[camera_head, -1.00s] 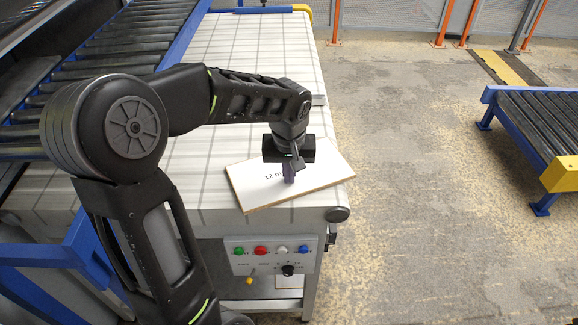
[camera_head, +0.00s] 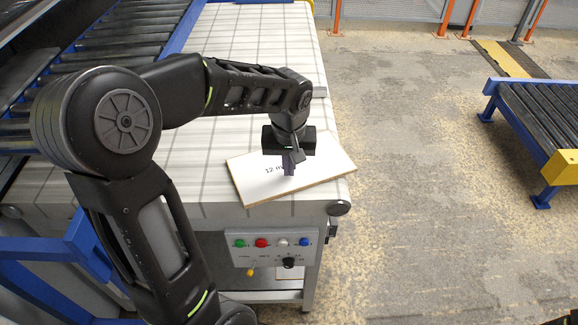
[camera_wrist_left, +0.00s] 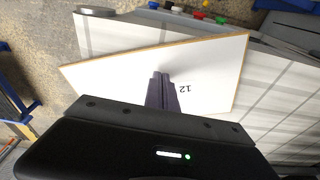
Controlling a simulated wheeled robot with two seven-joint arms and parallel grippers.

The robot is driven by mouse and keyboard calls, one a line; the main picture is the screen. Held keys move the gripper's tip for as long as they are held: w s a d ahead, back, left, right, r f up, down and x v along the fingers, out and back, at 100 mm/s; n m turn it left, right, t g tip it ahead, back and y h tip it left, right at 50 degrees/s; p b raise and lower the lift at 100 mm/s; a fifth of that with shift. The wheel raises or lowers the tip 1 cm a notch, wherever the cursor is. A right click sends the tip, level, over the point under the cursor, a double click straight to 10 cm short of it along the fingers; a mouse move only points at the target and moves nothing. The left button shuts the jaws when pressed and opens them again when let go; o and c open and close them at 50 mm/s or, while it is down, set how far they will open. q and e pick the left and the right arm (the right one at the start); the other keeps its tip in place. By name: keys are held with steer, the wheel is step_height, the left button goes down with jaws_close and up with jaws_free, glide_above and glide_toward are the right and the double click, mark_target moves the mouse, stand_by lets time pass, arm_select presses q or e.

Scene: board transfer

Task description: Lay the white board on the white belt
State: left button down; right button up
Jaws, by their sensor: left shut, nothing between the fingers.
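The white board (camera_head: 314,178) has thin brown edges and black lettering that starts with "12".
A panel with coloured buttons (camera_head: 272,242) is on the belt's near end. A black roller conveyor (camera_head: 130,50) runs along the left, with a blue frame. Another roller conveyor (camera_head: 540,115) stands at the right across open floor (camera_head: 430,170). The belt beyond the board is clear.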

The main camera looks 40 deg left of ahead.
arm_select(q)
steer(key=shift+r, duration=0.35)
steer(key=b, duration=0.3)
glide_toward(278, 202)
steer(key=s+d+f, duration=0.2)
steer(key=d+f, duration=0.2)
steer(key=d, duration=0.1)
steer(key=shift+s+a+r, duration=0.15)
steer(key=shift+s+a, duration=0.1)
arm_select(e)
steer(key=shift+d+f, duration=0.25)
steer(key=shift+f, duration=0.85)
arm_select(q)
steer(key=a, duration=0.1)
steer(key=a+f, duration=0.1)
steer(key=w+a, duration=0.1)
steer(key=shift+a+f+n, duration=0.15)
steer(key=shift+f+n, duration=0.15)
steer(key=shift+n, duration=0.1)
steer(key=w, duration=0.1)
steer(key=w+r+m, duration=0.1)
steer(key=w+m, duration=0.1)
steer(key=shift+d+r, duration=0.15)
steer(key=shift+d, duration=0.15)
arm_select(e)
steer(key=shift+s+d+f, duration=0.15)
steer(key=shift+d+f, duration=0.1)
steer(key=shift+d, duration=0.15)
